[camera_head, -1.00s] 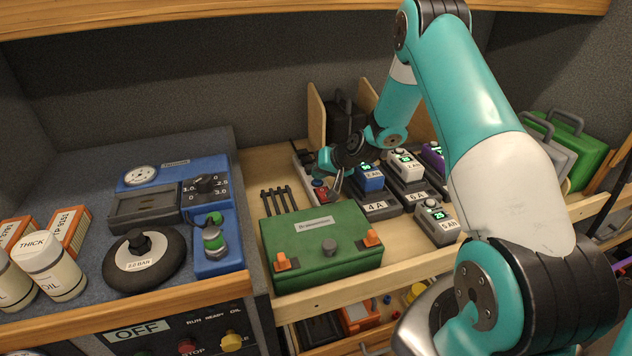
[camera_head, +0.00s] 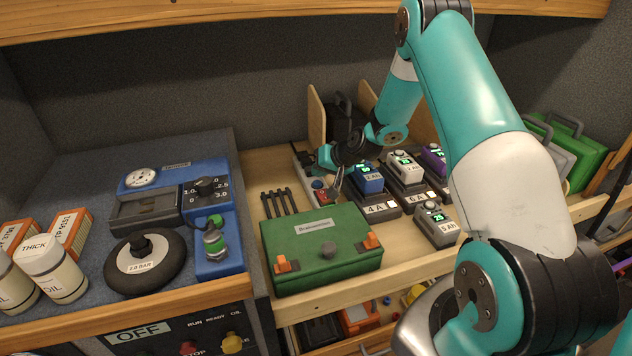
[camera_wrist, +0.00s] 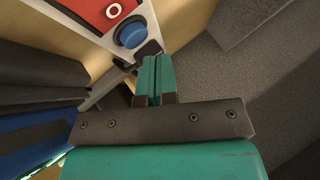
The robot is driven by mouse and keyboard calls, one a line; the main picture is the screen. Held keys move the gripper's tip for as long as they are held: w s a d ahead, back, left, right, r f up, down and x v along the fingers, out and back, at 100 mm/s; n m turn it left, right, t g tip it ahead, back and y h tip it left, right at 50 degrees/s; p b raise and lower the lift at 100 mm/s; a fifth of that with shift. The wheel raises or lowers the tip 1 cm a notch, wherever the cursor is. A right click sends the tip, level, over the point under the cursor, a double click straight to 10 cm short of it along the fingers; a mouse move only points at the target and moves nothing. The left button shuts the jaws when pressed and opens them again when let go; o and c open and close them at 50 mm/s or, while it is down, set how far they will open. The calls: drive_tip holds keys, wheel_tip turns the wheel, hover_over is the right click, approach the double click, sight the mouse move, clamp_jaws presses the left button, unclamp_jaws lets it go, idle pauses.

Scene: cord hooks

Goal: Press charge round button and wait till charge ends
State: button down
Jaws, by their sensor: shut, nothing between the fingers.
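A blue round button (camera_wrist: 130,33) sits on a pale strip beside a red part with a white ring mark (camera_wrist: 114,10) in the wrist view. It is small in the head view (camera_head: 318,184). Which button is the charge button I cannot tell. My gripper (camera_wrist: 157,58) is shut and empty, its fingertips just beside the blue button, apart from it in the picture. In the head view my gripper (camera_head: 338,180) is over the strip's right side. A blue battery (camera_head: 369,178) sits on the charger marked 4 A (camera_head: 376,210). Another battery (camera_head: 402,166) sits on the 6 A charger.
A green case (camera_head: 310,243) stands in front of the strip. A loose 5 Ah battery (camera_head: 436,224) lies right of it. Wooden dividers (camera_head: 316,118) and a dark object stand behind my gripper. A blue device (camera_head: 215,240) is at the left.

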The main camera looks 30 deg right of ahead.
sight(319, 181)
drive_tip(key=shift+r+p, duration=1.45)
drive_tip(key=shift+r, duration=1.05)
drive_tip(key=s+a+r+n+g+y+b, duration=0.1)
drive_tip(key=s+a+r+n, duration=0.1)
drive_tip(key=s+a+r, duration=0.3)
drive_tip(key=s+a+r+n+g+b, duration=0.1)
drive_tip(key=s+a+r+n+g, duration=0.15)
drive_tip(key=a, duration=0.55)
drive_tip(key=s+a+r+n+y+b, duration=0.1)
drive_tip(key=s+a+r, duration=0.25)
drive_tip(key=a, duration=0.25)
drive_tip(key=s+a+r+n+g+b, duration=0.1)
drive_tip(key=s+a+r+n+g, duration=0.1)
drive_tip(key=s, duration=1)
drive_tip(key=s+a+r+n+g+h+b, duration=0.1)
drive_tip(key=s+a, duration=0.5)
drive_tip(key=s, duration=0.7)
drive_tip(key=r+n+g+b, duration=0.1)
drive_tip(key=n+g, duration=0.1)
drive_tip(key=n, duration=0.1)
drive_tip(key=shift+a+r+n, duration=0.15)
drive_tip(key=shift+r+n, duration=0.15)
drive_tip(key=shift+n, duration=0.05)
